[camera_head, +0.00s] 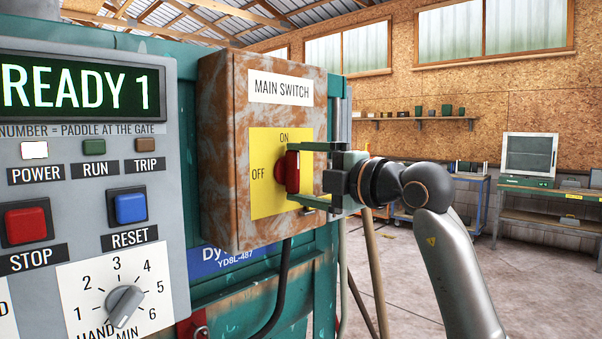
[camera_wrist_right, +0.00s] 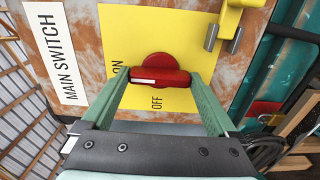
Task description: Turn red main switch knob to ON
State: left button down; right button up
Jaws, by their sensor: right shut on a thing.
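The red main switch knob (camera_head: 291,171) sits on a yellow plate (camera_head: 262,204) marked ON at the top and OFF at the left, on a rusty box labelled MAIN SWITCH. Its bar stands upright in the head view. In the right wrist view the knob (camera_wrist_right: 160,77) has its white mark at the end towards ON. My right gripper (camera_head: 297,172) has one green finger at the upper end of the bar and one at the lower end, shut on it. My left gripper is out of view.
A grey control panel (camera_head: 84,166) at left reads READY 1, with the POWER lamp (camera_head: 35,150) lit white. A black cable (camera_head: 277,295) hangs below the switch box. A yellow part with grey pins (camera_wrist_right: 232,25) is near the knob. Benches stand far right.

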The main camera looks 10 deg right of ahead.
jog(key=shift+r, duration=0.1)
jog(key=o, duration=1)
jog(key=shift+s+d, duration=0.2)
jog(key=shift+s, duration=0.05)
jog(key=b+v, duration=0.3)
jog(key=v, duration=0.8)
jog(key=shift+s+d, duration=0.2)
jog(key=shift+s, duration=0.15)
